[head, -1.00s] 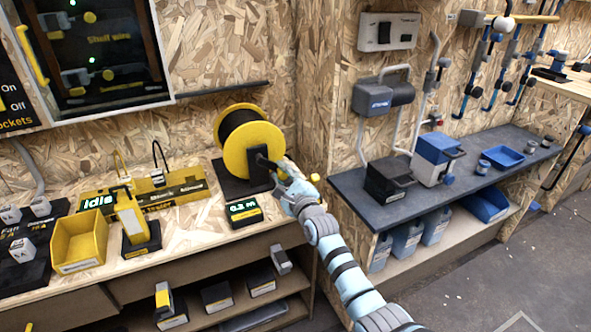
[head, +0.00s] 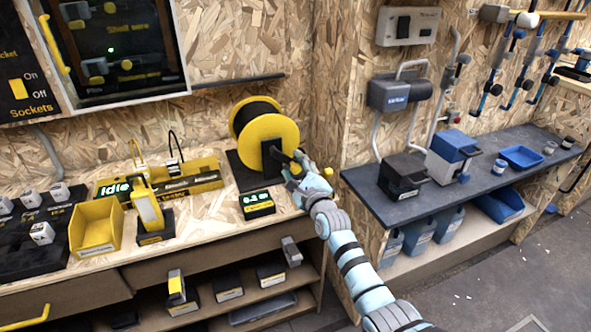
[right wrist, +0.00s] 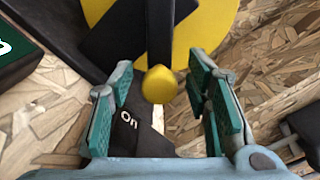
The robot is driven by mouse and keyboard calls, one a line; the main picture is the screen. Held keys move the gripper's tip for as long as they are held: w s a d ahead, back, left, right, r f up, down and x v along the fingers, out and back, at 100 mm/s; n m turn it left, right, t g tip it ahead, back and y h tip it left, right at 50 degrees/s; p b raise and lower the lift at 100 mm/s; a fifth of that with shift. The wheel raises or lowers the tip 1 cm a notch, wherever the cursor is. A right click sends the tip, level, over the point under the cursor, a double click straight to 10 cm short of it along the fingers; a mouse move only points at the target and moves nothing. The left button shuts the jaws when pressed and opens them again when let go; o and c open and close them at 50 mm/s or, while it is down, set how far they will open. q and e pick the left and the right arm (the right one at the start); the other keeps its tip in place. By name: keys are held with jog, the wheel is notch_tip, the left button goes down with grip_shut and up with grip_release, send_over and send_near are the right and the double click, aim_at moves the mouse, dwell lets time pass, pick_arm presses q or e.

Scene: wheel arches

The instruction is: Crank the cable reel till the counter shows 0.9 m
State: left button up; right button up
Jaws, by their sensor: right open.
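The cable reel (head: 262,133) is a yellow drum on a black stand at the right end of the bench. Its black crank arm ends in a yellow knob (right wrist: 159,85), seen in the right wrist view. My right gripper (head: 295,170) is at the crank; in the right wrist view its green-padded fingers stand open on either side of the knob, with gaps, not closed on it. The counter (head: 257,204) in front of the reel shows small green digits, about 0.2 or 0.3 m, hard to read. My left gripper is not in view.
A yellow bin (head: 96,226) and a tester reading "Idle" stand left of the reel. A plywood wall (head: 330,110) rises close to its right. A dark shelf (head: 420,205) with boxes and a blue tray (head: 521,157) lies beyond.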

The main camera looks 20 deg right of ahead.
jog(key=s, duration=1.2)
jog(key=shift+a+f, duration=0.1)
